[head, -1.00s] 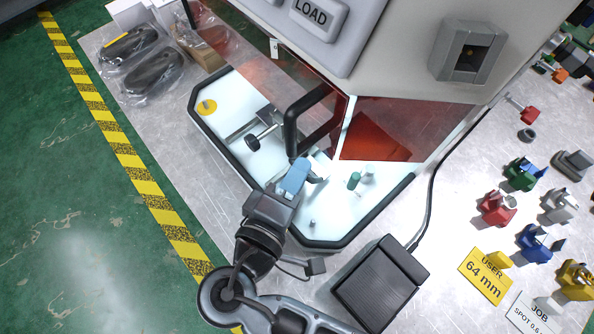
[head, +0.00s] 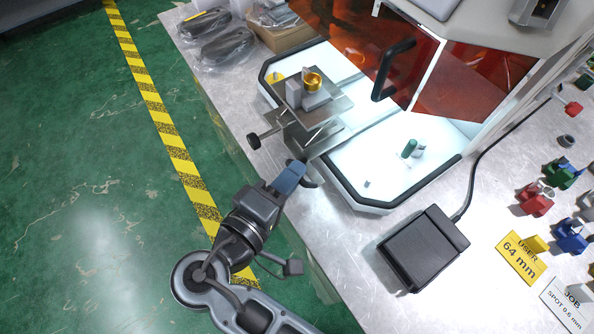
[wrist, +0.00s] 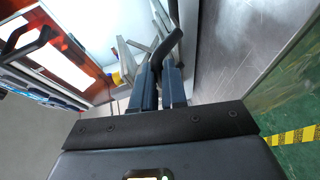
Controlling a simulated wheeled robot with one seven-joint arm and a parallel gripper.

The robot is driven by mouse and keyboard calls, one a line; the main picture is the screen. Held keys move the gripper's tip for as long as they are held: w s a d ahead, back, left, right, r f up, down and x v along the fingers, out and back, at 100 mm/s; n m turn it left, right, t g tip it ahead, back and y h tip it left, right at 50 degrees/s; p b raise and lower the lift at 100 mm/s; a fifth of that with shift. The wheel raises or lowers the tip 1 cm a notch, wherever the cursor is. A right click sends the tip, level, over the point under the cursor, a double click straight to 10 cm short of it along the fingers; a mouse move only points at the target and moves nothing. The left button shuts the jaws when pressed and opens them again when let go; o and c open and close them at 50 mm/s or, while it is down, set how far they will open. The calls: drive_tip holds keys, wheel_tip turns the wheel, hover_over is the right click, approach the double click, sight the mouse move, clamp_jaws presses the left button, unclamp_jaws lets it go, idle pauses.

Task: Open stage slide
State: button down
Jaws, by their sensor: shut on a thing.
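The stage slide (head: 326,143) extends out of the machine over the white base toward the front edge. It carries a raised metal platform (head: 338,106) with a grey block and a gold ring-shaped part (head: 313,82) on top. A black knob (head: 254,141) sticks out at its left. My gripper (head: 298,176), with blue fingers, is at the slide's front end, shut on its dark handle (head: 311,182). In the wrist view the black handle (wrist: 166,47) sits between the finger tips (wrist: 159,75); the fingers hide part of it.
The orange machine window has a black handle (head: 393,70) just behind the stage. A small green post (head: 409,148) stands on the white base (head: 375,178). A black pedal-like box (head: 423,248) lies at front right. Bagged dark items (head: 222,45) lie at the back left.

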drive_tip(key=shift+s+a, duration=0.25)
drive_tip(key=shift+a, duration=0.15)
drive_tip(key=c, duration=1.2)
unclamp_jaws()
drive_tip(key=shift+b+v, duration=0.6)
drive_tip(key=shift+v, duration=3.3)
drive_tip(key=shift+s, duration=0.1)
